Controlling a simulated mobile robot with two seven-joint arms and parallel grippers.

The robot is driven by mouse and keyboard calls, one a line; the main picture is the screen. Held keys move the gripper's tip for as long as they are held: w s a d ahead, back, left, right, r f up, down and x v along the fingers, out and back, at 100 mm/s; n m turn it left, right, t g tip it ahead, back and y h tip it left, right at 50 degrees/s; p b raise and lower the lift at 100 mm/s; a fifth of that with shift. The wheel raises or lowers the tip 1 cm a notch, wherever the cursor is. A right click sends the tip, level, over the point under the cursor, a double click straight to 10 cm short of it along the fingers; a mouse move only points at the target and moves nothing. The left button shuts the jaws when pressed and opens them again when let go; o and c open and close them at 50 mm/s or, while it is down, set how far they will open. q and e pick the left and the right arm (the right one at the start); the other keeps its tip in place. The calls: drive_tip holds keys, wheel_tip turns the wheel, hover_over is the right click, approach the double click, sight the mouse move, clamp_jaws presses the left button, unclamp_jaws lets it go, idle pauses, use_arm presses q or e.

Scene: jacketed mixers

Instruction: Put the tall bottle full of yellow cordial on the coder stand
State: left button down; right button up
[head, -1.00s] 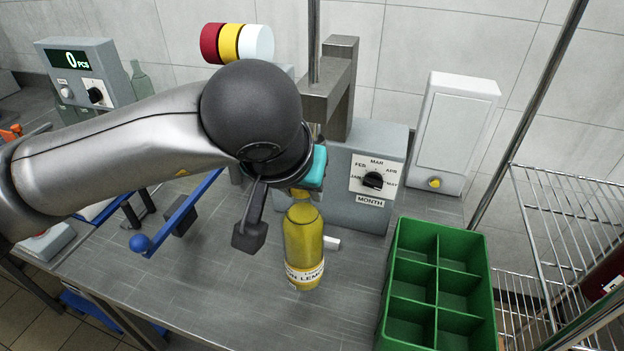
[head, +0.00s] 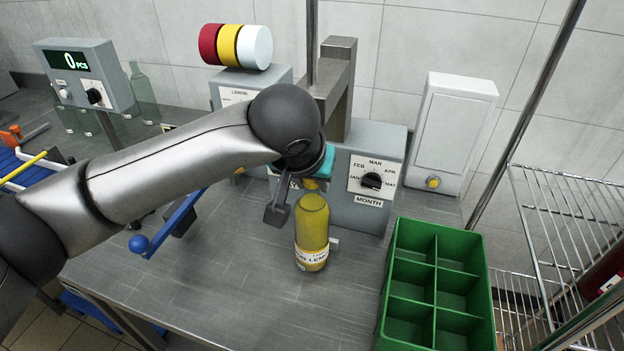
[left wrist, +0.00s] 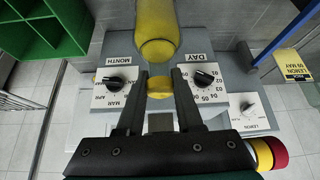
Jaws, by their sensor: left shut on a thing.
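A tall bottle of yellow cordial (head: 312,235) with a white lemon label stands upright in the head view, below my left gripper (head: 311,184). In the left wrist view my left gripper (left wrist: 159,84) is shut on the bottle's neck end, with the yellow cap between the fingers and the yellow bottle (left wrist: 157,35) beyond. The grey coder (head: 351,202) with DAY and MONTH dials is right behind the bottle. I cannot tell whether the bottle's base touches the surface. The coder stand is not clearly seen; the bottle and arm may cover it. My right gripper is not in view.
A green divided crate (head: 391,300) with empty compartments stands at the right. A blue lever with a ball end (head: 140,243) sticks out at the left. A grey post with an overhanging arm (head: 340,85) rises behind the gripper. The bench front is clear.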

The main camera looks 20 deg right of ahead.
use_arm(q)
drive_tip(key=shift+r, duration=0.15)
drive_tip(key=shift+b, duration=0.3)
drive_tip(key=c, duration=0.6)
unclamp_jaws()
drive_tip(key=shift+f, duration=0.25)
drive_tip(key=shift+o, duration=0.2)
drive_tip(key=shift+r, duration=0.1)
drive_tip(key=shift+s+r+p, duration=0.1)
drive_tip(key=shift+r+p, duration=0.15)
drive_tip(key=shift+p, duration=0.1)
drive_tip(key=v, duration=1.1)
drive_tip(key=shift+a+r, duration=0.2)
drive_tip(key=shift+r, duration=0.05)
drive_tip(key=shift+s, duration=0.1)
